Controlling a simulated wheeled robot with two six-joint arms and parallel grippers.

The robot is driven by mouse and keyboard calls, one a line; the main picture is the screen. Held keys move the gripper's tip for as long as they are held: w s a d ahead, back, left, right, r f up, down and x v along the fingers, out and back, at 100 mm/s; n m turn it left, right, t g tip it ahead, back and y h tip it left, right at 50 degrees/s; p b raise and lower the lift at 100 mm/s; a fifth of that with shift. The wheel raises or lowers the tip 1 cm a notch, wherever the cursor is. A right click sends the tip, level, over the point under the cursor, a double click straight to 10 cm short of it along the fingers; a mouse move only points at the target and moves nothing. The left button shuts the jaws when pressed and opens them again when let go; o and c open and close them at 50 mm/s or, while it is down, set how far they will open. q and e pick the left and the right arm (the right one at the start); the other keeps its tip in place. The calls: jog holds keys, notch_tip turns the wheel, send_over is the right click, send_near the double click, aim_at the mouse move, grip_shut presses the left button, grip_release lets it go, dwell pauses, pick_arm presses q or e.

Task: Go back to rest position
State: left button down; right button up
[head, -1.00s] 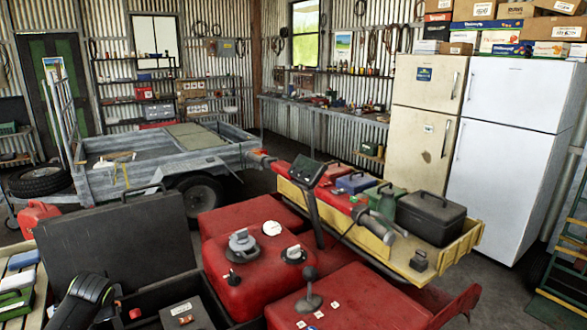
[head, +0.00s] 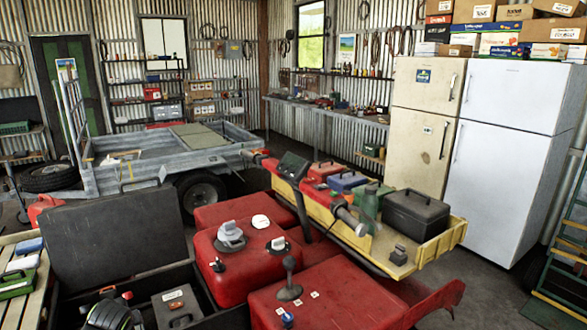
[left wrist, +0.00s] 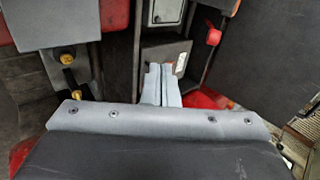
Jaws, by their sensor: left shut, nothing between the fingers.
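My left gripper (left wrist: 163,85) shows in the left wrist view as two pale grey fingers pressed together with nothing between them. Beyond the fingertips is a grey box with a white label (left wrist: 166,52); I cannot tell the distance to it. It also appears to be the grey box (head: 180,308) inside an open black case (head: 75,295) at the lower left of the head view. My left gripper's fingers are not visible in the head view. My right gripper is in neither view.
A red quad (head: 240,270) fills the lower middle, with a yellow tray (head: 440,242) of toolboxes behind it. The case's raised lid (head: 112,232) stands at left. A grey trailer (head: 150,165) and white fridge (head: 510,180) are farther back. Some concrete floor (head: 500,290) is clear at right.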

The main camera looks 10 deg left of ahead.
pick_arm(q)
jog(key=s+d+f+n, duration=0.1)
jog(key=s+d+f, duration=0.1)
jog(key=s+d, duration=0.2)
jog(key=s+d+f+n+g+h, duration=0.1)
jog(key=s+d, duration=0.3)
jog(key=s, duration=0.4)
jog(key=s+d+f+n+h, duration=0.1)
jog(key=s+d+f+n, duration=0.1)
jog(key=s+d+f, duration=0.2)
jog(key=shift+s+d+f, duration=0.1)
jog(key=shift+s+d, duration=0.2)
jog(key=shift+s, duration=0.25)
jog(key=shift+s+d, duration=0.3)
jog(key=shift+s, duration=0.25)
jog(key=s+d+r+n+g, duration=0.1)
jog(key=s+d+r+n, duration=0.15)
jog(key=s, duration=0.55)
jog(key=s+d+r+n+g, duration=0.1)
jog(key=s+d+n, duration=0.3)
jog(key=s, duration=0.4)
notch_tip(320, 180, down, 26)
jog(key=a+g+h, duration=0.1)
jog(key=s+d+f+g+b, duration=0.1)
jog(key=s+f, duration=1.4)
jog(key=shift+s+h, duration=0.15)
jog(key=shift+h, duration=0.15)
